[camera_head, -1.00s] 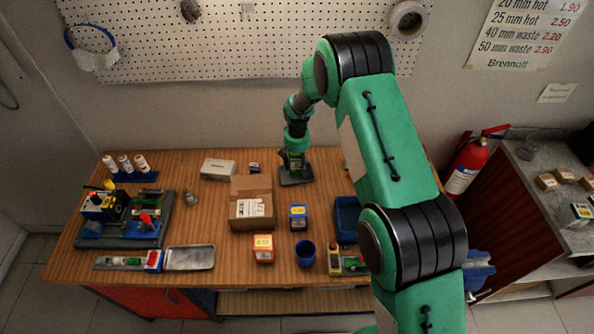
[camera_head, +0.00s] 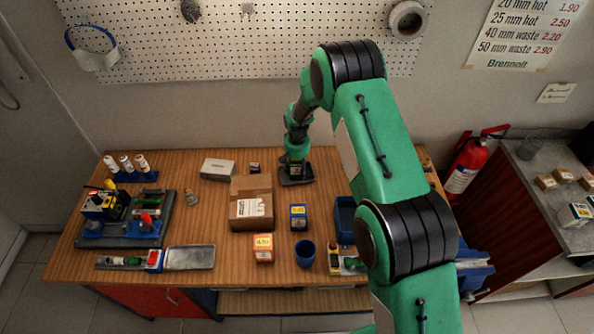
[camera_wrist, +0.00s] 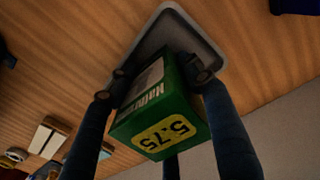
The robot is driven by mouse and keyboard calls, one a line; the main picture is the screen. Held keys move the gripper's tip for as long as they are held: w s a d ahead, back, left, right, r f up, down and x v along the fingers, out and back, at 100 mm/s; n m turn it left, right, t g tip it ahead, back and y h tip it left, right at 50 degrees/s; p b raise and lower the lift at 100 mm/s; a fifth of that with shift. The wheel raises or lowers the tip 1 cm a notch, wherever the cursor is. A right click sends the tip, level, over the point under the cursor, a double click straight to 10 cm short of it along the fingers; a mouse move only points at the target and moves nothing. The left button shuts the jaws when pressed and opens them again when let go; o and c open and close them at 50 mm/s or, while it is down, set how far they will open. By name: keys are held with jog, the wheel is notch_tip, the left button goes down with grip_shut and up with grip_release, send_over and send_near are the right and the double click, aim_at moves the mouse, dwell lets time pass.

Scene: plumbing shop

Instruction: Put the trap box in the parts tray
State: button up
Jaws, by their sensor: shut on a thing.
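A green box with a yellow 5.75 label, the trap box (camera_wrist: 160,115), is between the dark fingers of my gripper (camera_wrist: 162,74) in the wrist view. The fingers are shut on it. Behind it in that view is a shallow grey tray (camera_wrist: 150,36) with a pale rim. In the head view my gripper (camera_head: 296,160) is over a dark shallow tray (camera_head: 296,181) at the back of the bench; the box is mostly hidden there. I cannot tell whether the box touches the tray.
A cardboard box (camera_head: 251,203) stands left of the dark tray. A blue box (camera_head: 298,217), an orange box (camera_head: 263,248), a blue cup (camera_head: 305,254) and a blue bin (camera_head: 345,215) are nearer the front. A metal tray (camera_head: 190,257) lies front left.

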jog(key=shift+f, duration=0.15)
jog(key=o, duration=1.5)
jog(key=shift+c, duration=0.2)
notch_tip(320, 180, up, 12)
jog(key=shift+f+b, duration=0.1)
jog(key=shift+b, duration=0.35)
jog(key=shift+r, duration=0.25)
jog(key=shift+r, duration=0.1)
